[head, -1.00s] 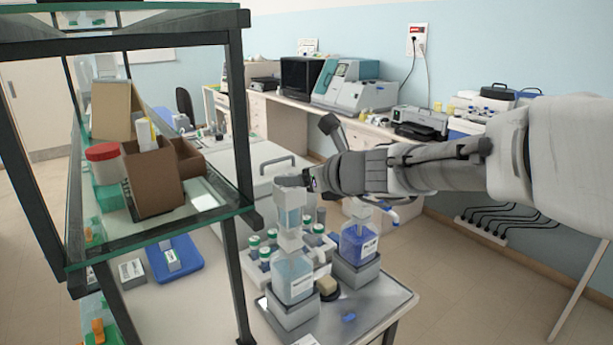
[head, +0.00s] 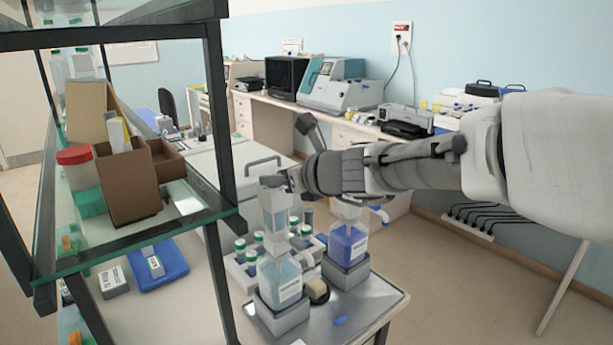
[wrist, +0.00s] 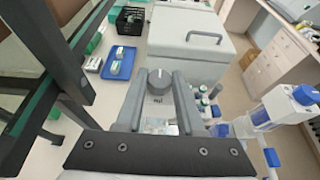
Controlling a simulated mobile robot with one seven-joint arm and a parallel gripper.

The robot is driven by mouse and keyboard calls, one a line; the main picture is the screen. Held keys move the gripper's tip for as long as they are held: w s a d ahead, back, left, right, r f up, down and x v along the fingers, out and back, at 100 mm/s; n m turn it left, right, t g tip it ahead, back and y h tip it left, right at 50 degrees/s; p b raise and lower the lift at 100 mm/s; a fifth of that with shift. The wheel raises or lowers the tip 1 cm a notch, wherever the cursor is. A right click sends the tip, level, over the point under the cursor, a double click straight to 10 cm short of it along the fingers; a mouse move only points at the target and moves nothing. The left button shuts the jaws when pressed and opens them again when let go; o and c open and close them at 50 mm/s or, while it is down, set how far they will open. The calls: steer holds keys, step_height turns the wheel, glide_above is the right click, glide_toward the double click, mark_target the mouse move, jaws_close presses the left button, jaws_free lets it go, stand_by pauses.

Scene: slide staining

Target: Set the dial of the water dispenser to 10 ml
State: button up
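The water dispenser (head: 280,275) is a bottle of pale blue liquid with a tall head, upright in a grey holder on a small metal-topped table. My gripper (head: 287,181) is at the top of its head. In the wrist view the grey dial (wrist: 158,82) lies between the two fingertips of my gripper (wrist: 159,88), with a small marking just below it. The fingers stand apart, one on each side of the dial. I cannot tell whether they touch it. The dial's setting is too small to read.
A second dispenser bottle with dark blue liquid (head: 349,243) stands close on the right. A rack of green-capped bottles (head: 240,275) is behind and left. A glass shelf unit (head: 222,130) with a dark frame stands near on the left. A white lidded box (wrist: 190,48) lies beyond.

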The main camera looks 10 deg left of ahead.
jaws_close()
